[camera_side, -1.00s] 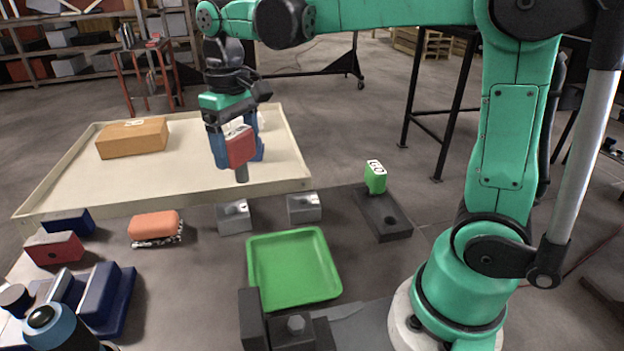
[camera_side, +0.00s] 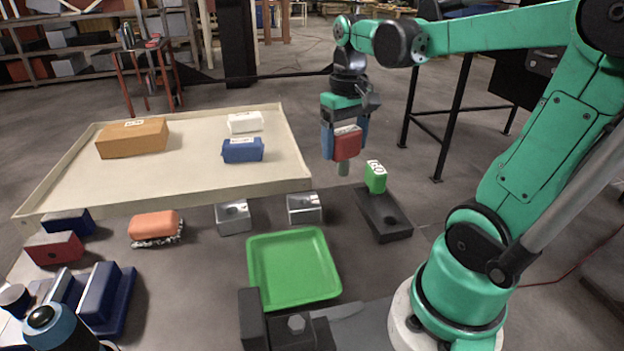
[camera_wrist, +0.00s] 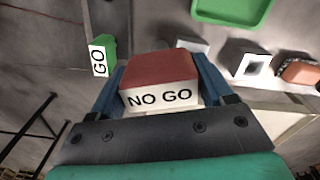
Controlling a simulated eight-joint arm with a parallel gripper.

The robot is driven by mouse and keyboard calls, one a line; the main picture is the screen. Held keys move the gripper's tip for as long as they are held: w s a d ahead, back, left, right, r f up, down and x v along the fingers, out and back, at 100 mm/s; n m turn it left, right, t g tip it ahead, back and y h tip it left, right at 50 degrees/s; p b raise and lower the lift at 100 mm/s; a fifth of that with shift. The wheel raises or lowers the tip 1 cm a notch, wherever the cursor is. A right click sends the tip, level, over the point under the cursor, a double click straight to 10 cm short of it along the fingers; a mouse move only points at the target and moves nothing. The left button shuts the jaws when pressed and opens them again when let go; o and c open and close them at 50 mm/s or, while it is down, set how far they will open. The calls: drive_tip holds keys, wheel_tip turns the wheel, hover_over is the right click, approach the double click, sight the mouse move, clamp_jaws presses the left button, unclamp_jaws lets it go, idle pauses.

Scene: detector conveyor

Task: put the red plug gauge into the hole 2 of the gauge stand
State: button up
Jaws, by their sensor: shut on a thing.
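The red plug gauge (camera_side: 347,145) is upright in my gripper (camera_side: 345,140), which is shut on its block. Its grey pin (camera_side: 343,168) points down in the air, left of and above the gauge stand. In the wrist view the red gauge (camera_wrist: 158,82) shows a white "NO GO" label between the blue fingers. The dark gauge stand (camera_side: 385,216) lies on the floor area. The green plug gauge (camera_side: 375,178) stands at its far end, and an empty round hole (camera_side: 390,221) shows nearer the front. The green gauge also shows in the wrist view (camera_wrist: 103,58).
Two grey blocks with holes, one left (camera_side: 233,218) and one right (camera_side: 304,209), stand left of the stand. A green tray (camera_side: 258,290) lies in front. A cream-walled conveyor tray (camera_side: 310,182) holds brown, white and blue boxes. An orange block (camera_side: 154,225) lies left.

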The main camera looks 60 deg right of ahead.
drive_tip(key=s+d+f+m, duration=0.1)
drive_tip(key=s, duration=0.2)
drive_tip(key=s+d+f+m, duration=0.1)
drive_tip(key=s, duration=0.2)
drive_tip(key=s+d+f+m, duration=0.1)
drive_tip(key=s, duration=0.2)
drive_tip(key=shift+s+m, duration=0.1)
drive_tip(key=shift+m, duration=0.2)
drive_tip(key=shift+f, duration=2.35)
drive_tip(key=shift+f, duration=1.5)
drive_tip(key=o, duration=1.3)
drive_tip(key=shift+r, duration=2.75)
